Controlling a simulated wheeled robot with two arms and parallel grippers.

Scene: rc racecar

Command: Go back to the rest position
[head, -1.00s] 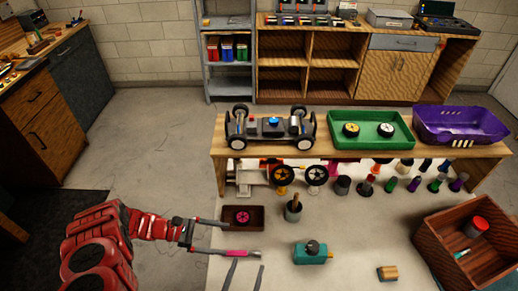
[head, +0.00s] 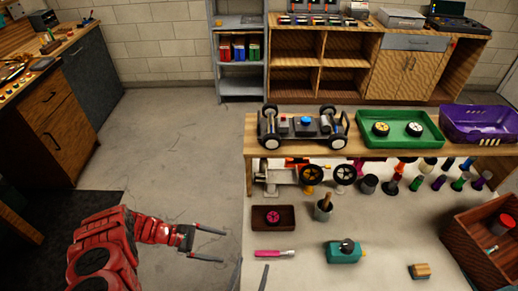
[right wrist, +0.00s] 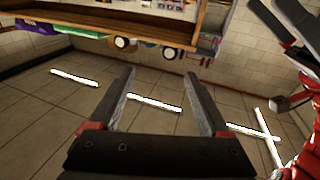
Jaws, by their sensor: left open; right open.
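My left gripper (head: 224,246) is open and empty in the head view, left of the white worktable (head: 300,270), over the grey floor beside its edge. A pink-handled tool (head: 275,253) lies on the table to its right, apart from the fingers. My right gripper (right wrist: 172,100) is open in the right wrist view with nothing between its fingers. Its fingertips also seem to show as thin dark bars at the bottom of the head view.
A raised wooden shelf (head: 385,153) holds the car chassis (head: 303,127), a green tray (head: 411,140) with two wheels and a purple bin (head: 476,125). A brown dish (head: 288,224), a teal device (head: 343,255) and a wooden crate (head: 463,240) stand on the table. Floor at left is free.

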